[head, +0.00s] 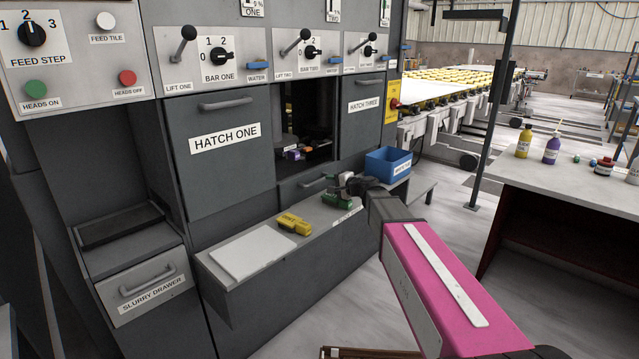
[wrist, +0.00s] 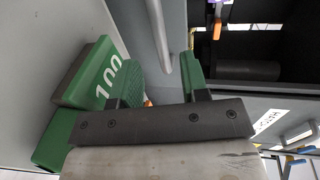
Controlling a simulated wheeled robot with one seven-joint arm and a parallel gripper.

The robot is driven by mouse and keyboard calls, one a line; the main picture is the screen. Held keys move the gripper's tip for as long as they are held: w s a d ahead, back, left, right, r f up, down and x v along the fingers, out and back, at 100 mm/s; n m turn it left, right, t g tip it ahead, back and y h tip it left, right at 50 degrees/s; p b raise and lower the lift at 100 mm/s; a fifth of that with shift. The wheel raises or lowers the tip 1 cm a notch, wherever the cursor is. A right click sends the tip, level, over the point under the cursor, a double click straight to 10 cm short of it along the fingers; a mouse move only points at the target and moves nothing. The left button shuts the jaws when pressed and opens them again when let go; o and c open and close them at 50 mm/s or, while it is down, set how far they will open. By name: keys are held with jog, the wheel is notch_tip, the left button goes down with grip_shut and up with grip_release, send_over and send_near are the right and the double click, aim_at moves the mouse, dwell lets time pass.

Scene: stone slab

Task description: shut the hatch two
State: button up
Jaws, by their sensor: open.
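The hatch two opening (head: 308,115) between hatch one and hatch three stands uncovered, with small items inside. A dark panel with a grey handle (head: 318,182) sits low, just below the opening; I take it as hatch two. The handle also shows in the wrist view (wrist: 162,48). My gripper (head: 350,182) is near the handle's right end. In the wrist view its two green fingers (wrist: 158,82) are apart and the handle appears between them. Whether they touch it, I cannot tell. No label shows on the panel.
A yellow tool (head: 293,223) and a white slab (head: 252,250) are also there. A blue bin (head: 388,165) stands to the right. Hatch one (head: 224,165) and hatch three (head: 364,125) cover their openings.

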aim_at(320, 181)
jog(key=x, duration=0.6)
jog(key=shift+w+a, duration=0.25)
jog(key=shift+a, duration=0.05)
grip_shut()
